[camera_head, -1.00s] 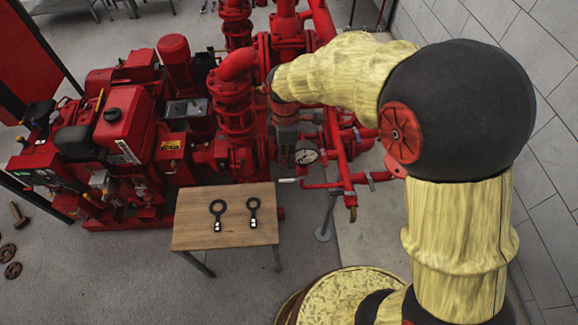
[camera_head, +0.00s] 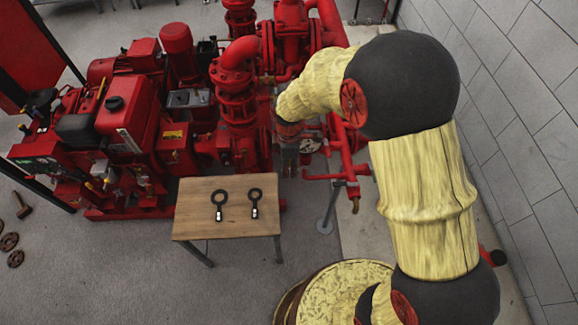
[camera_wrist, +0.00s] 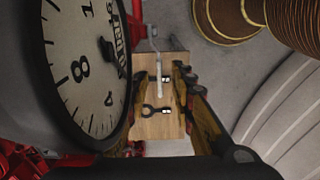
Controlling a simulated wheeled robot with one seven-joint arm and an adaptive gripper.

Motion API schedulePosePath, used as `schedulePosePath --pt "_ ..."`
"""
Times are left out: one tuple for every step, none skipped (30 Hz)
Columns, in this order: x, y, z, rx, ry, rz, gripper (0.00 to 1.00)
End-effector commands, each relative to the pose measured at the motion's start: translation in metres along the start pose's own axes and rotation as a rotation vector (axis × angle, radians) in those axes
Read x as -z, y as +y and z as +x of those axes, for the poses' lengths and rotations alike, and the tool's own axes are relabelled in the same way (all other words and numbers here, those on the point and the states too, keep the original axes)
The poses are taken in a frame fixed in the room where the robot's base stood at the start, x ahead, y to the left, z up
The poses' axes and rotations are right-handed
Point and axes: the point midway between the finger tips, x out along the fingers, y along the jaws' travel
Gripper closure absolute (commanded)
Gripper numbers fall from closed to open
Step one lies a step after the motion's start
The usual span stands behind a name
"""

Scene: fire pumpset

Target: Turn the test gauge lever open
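The round white gauge dial (camera_wrist: 80,60) fills the left of the wrist view, very close to my gripper. In the head view the gauge (camera_head: 309,146) is partly covered by my arm and gripper. A thin pale lever (camera_wrist: 156,50) shows in the wrist view, standing between the lines of my two fingers. My gripper (camera_wrist: 157,78) is open, its fingers apart on either side of the lever. I cannot tell whether they touch it. In the head view my gripper (camera_head: 288,158) points down beside the gauge, and the lever is hidden.
A wooden table (camera_head: 190,225) with two black ring-headed tools (camera_head: 219,205) stands below and shows beyond the fingers in the wrist view. Red pipes (camera_head: 345,165) lie right of the gauge. A tiled wall (camera_head: 500,110) is at the right.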

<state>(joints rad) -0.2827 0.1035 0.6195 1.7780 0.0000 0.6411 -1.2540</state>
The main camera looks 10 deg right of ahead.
Motion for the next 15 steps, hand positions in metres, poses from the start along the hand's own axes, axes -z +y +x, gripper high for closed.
schedulePosePath --pt "0.0000 0.0001 0.0002 0.000 0.000 0.000 0.76" --pt "0.0001 0.0002 0.0001 0.000 0.000 0.000 0.76" --pt "0.0001 0.0002 0.0000 0.000 0.000 0.000 0.76" --pt "0.0001 0.0002 0.0000 0.000 0.000 0.000 0.76" --pt "0.0001 0.0002 -0.0001 0.000 0.000 0.000 0.76" --pt "0.0001 0.0002 -0.0001 0.000 0.000 0.000 0.76" --pt "0.0001 0.0002 -0.0001 0.000 0.000 0.000 0.77" --pt "0.0001 0.0002 -0.0001 0.000 0.000 0.000 0.79" --pt "0.0001 0.0002 -0.0002 -0.001 0.000 0.000 0.81" --pt "0.0001 0.0002 -0.0002 0.000 0.000 0.000 0.83" --pt "0.0001 0.0002 -0.0002 0.000 0.000 0.000 0.85" --pt "0.0001 0.0002 -0.0002 0.000 0.000 0.000 0.87" --pt "0.0001 0.0002 -0.0002 0.000 0.000 0.000 0.89" --pt "0.0001 0.0002 -0.0002 0.000 0.000 0.000 0.91" --pt "0.0001 0.0002 -0.0002 0.000 0.000 0.000 0.93"
